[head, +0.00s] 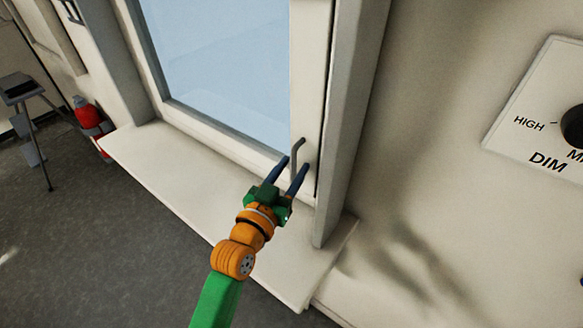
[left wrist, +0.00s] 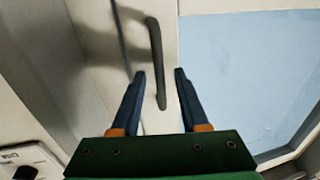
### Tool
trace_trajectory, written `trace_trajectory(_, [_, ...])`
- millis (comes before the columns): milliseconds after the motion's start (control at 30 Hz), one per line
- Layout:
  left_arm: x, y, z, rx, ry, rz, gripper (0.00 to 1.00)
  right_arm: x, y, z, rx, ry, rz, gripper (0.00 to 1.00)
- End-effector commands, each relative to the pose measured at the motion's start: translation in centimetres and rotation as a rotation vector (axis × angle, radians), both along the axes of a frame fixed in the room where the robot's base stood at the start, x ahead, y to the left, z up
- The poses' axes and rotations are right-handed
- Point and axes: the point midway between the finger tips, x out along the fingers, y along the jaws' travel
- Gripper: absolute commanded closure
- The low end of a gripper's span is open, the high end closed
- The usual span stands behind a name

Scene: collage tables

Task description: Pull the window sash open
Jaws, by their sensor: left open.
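The window sash (head: 309,100) has a pale frame around a light blue pane (head: 225,70) and sits in its frame above a sill. A grey bar handle (head: 297,147) is on the right side of the sash. My left gripper (head: 293,167) is open at the handle's lower part in the head view. In the left wrist view the handle (left wrist: 156,60) reaches down between the two dark fingers of my left gripper (left wrist: 160,78). I cannot tell whether a finger touches it. My right gripper is not in view.
A wide pale sill (head: 180,170) juts out under the window. A wall panel with a dark dial (head: 535,100) is at the right. A red fire extinguisher (head: 87,115) and a small dark stand (head: 20,90) are at the far left. The grey floor at lower left is clear.

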Motion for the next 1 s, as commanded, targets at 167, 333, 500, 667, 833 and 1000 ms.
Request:
trace_trajectory(167, [-0.02, 0.02, -0.03, 0.000, 0.001, 0.000, 0.91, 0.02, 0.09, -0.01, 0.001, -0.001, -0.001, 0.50])
trace_trajectory(333, [-0.03, 0.03, -0.03, 0.000, 0.001, 0.000, 1.00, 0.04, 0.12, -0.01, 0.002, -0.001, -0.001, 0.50])
trace_trajectory(500, [-0.03, 0.03, -0.02, 0.000, 0.001, 0.000, 1.00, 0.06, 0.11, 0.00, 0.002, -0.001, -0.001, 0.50])
trace_trajectory(667, [-0.03, 0.03, -0.03, 0.000, 0.001, 0.000, 1.00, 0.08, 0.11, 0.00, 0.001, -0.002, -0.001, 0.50])
trace_trajectory(833, [-0.03, 0.04, -0.04, 0.000, 0.001, 0.000, 1.00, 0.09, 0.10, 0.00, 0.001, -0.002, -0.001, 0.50])
trace_trajectory(1000, [-0.04, 0.04, -0.04, 0.000, 0.001, 0.000, 1.00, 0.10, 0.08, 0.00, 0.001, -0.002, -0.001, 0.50])
